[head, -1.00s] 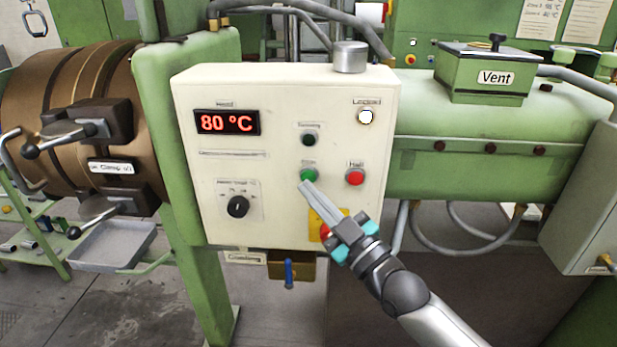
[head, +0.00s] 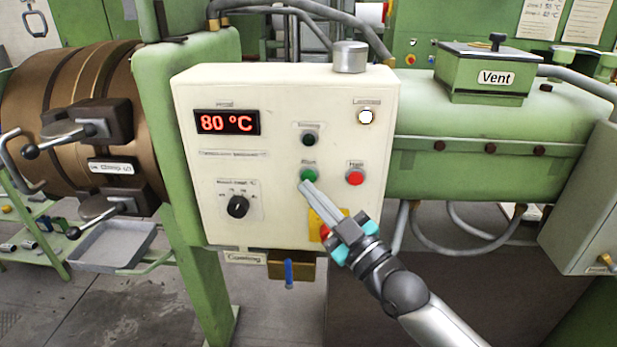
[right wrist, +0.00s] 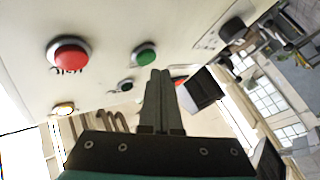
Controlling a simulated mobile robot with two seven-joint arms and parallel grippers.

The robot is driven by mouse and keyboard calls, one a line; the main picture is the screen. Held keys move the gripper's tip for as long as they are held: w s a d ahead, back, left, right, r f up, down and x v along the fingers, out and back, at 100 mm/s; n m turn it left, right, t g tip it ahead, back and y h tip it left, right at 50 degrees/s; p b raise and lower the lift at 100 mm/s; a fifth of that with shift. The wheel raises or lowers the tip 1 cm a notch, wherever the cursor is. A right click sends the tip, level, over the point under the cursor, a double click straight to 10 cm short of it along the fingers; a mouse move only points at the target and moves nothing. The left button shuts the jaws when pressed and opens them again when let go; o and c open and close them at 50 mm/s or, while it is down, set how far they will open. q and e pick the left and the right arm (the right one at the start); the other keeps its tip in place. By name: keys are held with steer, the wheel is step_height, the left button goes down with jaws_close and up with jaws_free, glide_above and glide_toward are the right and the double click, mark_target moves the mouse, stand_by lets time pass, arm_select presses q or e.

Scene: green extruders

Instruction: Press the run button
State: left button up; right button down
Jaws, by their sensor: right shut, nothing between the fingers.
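A green button (head: 309,175), likely the run button, sits on the cream control box (head: 280,100), left of a red button (head: 355,178). My right gripper (head: 306,188) is shut and empty, its fingertips just below the green button in the head view. In the right wrist view the shut fingers (right wrist: 160,75) point towards the panel, with the green button (right wrist: 145,56) just beyond their tips and the red button (right wrist: 68,53) to its left. I cannot tell whether the tips touch the panel. My left gripper is not in view.
The box also carries a dark button (head: 309,139), a lit white lamp (head: 366,116), a black knob (head: 238,207) and a display (head: 227,122) reading 80 °C. A yellow plate with a red part (head: 318,228) lies partly behind my gripper.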

steer(key=shift+w, duration=0.15)
steer(key=shift+w, duration=0.3)
steer(key=shift+w+d+b, duration=0.1)
steer(key=shift+w+b, duration=0.25)
steer(key=shift+b, duration=0.05)
stand_by(0.7)
stand_by(0.4)
steer(key=shift+s+p, duration=0.65)
steer(key=shift+s, duration=0.1)
steer(key=shift+s, duration=0.1)
steer(key=s+p, duration=0.1)
steer(key=s, duration=0.1)
steer(key=s+a+p, duration=0.1)
steer(key=s+p, duration=0.1)
steer(key=shift+s, duration=0.4)
